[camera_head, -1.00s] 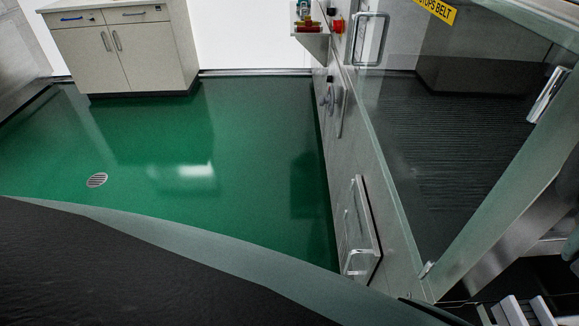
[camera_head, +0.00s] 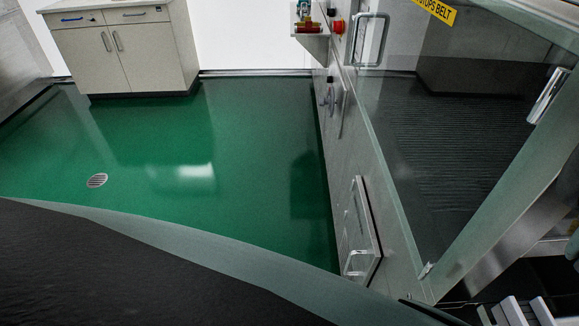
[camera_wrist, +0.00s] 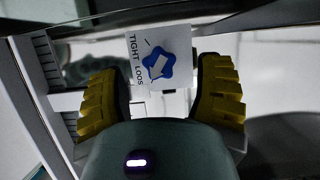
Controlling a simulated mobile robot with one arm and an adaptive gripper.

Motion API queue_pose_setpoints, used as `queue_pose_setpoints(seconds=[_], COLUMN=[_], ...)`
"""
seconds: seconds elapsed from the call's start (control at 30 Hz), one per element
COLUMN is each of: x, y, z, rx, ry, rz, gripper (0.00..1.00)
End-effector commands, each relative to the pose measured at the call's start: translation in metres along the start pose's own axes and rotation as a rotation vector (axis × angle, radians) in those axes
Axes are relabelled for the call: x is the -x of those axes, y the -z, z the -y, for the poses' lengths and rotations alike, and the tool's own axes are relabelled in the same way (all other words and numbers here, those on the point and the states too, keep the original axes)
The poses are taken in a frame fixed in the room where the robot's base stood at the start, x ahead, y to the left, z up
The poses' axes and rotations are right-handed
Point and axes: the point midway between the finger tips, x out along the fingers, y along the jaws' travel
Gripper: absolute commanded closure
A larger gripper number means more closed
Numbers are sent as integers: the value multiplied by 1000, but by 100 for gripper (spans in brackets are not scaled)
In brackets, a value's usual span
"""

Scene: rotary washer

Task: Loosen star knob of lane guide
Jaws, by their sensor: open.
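In the wrist view a blue star knob (camera_wrist: 153,72) sits in front of a white label card (camera_wrist: 177,42) that reads "TIGHT" and "LOOS", the rest of the word being cut off. My gripper (camera_wrist: 165,88) is open, with one yellow ribbed finger to the left of the knob and one to its right. Clear gaps show between the knob and both fingers. The depth between the fingertips and the knob is hard to tell. The lane guide cannot be made out clearly. Neither the knob nor my gripper shows in the head view.
In the head view a steel machine with a glass door (camera_head: 430,130) stands at the right. A red button (camera_head: 338,27) is on its upper panel. A cabinet (camera_head: 120,50) stands at the back left. The green floor (camera_head: 240,150) between them is clear, with a drain (camera_head: 97,180).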

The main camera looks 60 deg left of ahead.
Motion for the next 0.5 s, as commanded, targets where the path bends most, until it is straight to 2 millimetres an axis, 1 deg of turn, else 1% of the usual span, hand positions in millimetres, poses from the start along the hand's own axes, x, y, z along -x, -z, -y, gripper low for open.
queue_pose_setpoints(seconds=[0.1,0.3,0.4,0.5], x=[21,53,66,70], y=[-2,-2,-3,-4], z=[1,0,1,3], rx=[3,2,6,10], ry=[3,0,0,3], rz=[3,4,4,5], gripper=[34,34,34,34])
